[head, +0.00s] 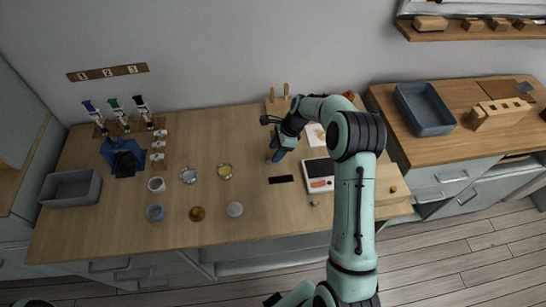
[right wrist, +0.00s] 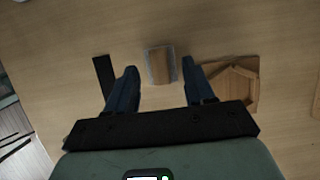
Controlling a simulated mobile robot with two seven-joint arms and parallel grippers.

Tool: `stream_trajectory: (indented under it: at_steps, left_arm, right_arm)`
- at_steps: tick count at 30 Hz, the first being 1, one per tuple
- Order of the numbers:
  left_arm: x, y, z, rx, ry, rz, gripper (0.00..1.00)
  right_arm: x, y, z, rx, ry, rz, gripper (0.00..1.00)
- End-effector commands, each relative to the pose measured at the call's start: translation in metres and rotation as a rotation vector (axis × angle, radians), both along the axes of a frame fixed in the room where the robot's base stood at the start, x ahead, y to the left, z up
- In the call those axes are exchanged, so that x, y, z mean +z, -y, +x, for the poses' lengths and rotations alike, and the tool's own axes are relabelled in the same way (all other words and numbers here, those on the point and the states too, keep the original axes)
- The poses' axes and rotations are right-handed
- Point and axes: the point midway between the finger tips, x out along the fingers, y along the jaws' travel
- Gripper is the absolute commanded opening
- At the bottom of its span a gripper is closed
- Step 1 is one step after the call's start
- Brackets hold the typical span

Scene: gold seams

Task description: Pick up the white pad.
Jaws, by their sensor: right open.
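My right gripper (head: 275,157) is open over the wooden table, with its blue fingers pointing down. In the right wrist view, the open right gripper (right wrist: 155,85) has a small block with a brown wood-like top and pale whitish edges (right wrist: 160,65) between and just beyond its fingertips. This block appears to be the pad; it lies on the table, and no contact with the fingers shows. In the head view the gripper hides it. My left gripper's fingers do not show.
A black strip (right wrist: 103,78) lies beside the fingers, and a wooden tray with a hexagonal frame (right wrist: 232,84) is on the other side. A white device with a dark panel (head: 319,177) stands right of the gripper. Small round dishes (head: 225,171) sit to the left.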

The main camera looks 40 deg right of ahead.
Motion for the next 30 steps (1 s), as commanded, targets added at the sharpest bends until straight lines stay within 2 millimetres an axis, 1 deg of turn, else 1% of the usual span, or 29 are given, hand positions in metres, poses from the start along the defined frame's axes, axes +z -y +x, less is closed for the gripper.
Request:
stream_trajectory:
  at_steps: [1, 3, 11, 14, 15, 16, 26, 29, 30]
  left_arm:
    - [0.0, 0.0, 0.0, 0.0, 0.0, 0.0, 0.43]
    - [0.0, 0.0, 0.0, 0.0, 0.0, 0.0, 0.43]
    - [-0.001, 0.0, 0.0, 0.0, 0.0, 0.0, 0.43]
    - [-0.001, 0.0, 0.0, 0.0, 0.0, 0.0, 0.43]
    - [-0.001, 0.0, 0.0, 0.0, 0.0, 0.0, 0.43]
    - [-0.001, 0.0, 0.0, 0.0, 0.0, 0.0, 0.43]
    - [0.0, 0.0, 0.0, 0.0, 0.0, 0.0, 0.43]
    - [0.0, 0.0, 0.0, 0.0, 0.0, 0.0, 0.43]
    - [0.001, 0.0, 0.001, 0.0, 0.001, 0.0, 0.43]
  right_arm:
    - [-0.006, -0.002, 0.001, 0.0, -0.001, 0.0, 0.53]
    - [-0.012, -0.004, 0.002, 0.0, -0.001, 0.0, 0.53]
    - [-0.014, -0.005, 0.002, 0.0, 0.001, 0.0, 0.53]
    - [-0.014, -0.005, 0.002, 0.0, 0.001, 0.0, 0.24]
    - [-0.014, -0.005, 0.002, 0.0, 0.001, 0.0, 0.11]
    - [-0.014, -0.005, 0.002, 0.0, 0.001, 0.0, 0.01]
    - [-0.012, -0.005, 0.003, 0.0, 0.001, 0.0, 0.0]
    - [-0.003, -0.005, 0.003, 0.0, 0.003, -0.002, 0.0]
    - [0.003, -0.004, 0.003, -0.001, 0.004, -0.002, 0.0]
